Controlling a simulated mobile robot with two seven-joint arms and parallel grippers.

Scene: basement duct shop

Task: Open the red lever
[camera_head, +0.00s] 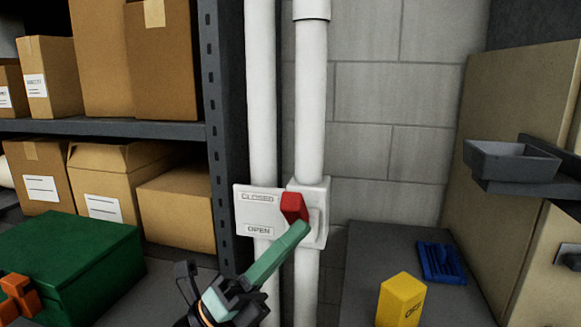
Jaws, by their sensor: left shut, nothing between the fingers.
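The red lever (293,207) is on a white valve box (319,212) on the right-hand white pipe. Its red end shows beside the right end of the word CLOSED on a white plate (258,213), above the level of the word OPEN. My left gripper (301,229) reaches up from the bottom with its green fingers shut and empty. Its tips are just below the red end in the picture and overlap the front of the valve box. I cannot tell whether they touch the lever. My right gripper is not in view.
Two white pipes (310,110) run up a block wall. A metal shelf (130,128) with cardboard boxes and a green case (70,262) is at left. At right are a yellow block (401,300), a blue item (441,263) and a grey tray (511,162).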

